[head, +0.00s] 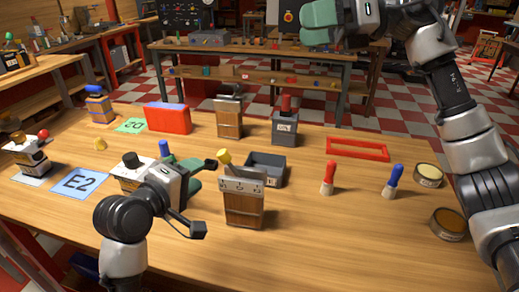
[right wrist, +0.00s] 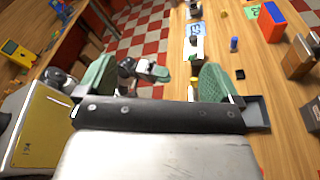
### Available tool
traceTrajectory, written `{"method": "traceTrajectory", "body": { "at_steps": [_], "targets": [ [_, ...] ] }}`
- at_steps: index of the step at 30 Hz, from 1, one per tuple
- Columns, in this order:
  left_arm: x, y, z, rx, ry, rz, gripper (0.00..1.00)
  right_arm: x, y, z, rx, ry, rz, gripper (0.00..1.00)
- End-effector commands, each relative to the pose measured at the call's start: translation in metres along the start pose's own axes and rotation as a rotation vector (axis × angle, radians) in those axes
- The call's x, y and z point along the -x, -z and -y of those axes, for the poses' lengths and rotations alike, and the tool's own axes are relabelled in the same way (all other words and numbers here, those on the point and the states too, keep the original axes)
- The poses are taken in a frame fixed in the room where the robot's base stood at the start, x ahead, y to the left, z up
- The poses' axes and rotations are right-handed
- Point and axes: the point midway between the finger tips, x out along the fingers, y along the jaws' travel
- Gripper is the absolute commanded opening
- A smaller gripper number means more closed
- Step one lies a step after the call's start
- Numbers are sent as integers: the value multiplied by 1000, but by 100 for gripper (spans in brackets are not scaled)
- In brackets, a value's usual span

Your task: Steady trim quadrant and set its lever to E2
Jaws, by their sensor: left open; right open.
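A wooden box with a grey marked plate and a yellow-knobbed lever (head: 243,203) stands upright at the table's front middle; it looks like the trim quadrant, but its marks are too small to read. A blue card marked E2 (head: 80,183) lies flat at left and also shows in the right wrist view (right wrist: 194,32). My left gripper (head: 200,172) is open, left of the yellow-knobbed box, beside a white box (head: 133,180) that my arm partly hides.
Another wooden lever box (head: 229,121), a dark red-levered box (head: 285,128) and a red block (head: 167,118) stand behind. A grey tray (head: 268,166) sits behind the yellow-knobbed box. Red and blue handled tools (head: 328,178) stand right.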

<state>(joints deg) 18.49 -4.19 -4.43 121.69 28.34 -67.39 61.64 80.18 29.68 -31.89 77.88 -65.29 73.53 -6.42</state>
Motion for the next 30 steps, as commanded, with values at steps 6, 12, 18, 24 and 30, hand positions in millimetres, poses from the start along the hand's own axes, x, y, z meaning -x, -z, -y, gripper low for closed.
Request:
{"method": "traceTrajectory", "body": {
  "at_steps": [6,12,18,24,30],
  "targets": [
    [0,0,0,0,0,0,43,-83,84,58,104,162,-370,95],
    [0,0,0,0,0,0,43,-123,160,100,228,273,-706,95],
    [0,0,0,0,0,0,43,-136,203,121,313,326,-911,95],
    [0,0,0,0,0,0,43,-144,221,130,329,336,-955,95],
    [0,0,0,0,0,0,43,-162,246,144,327,333,-952,95]
  ]
}}
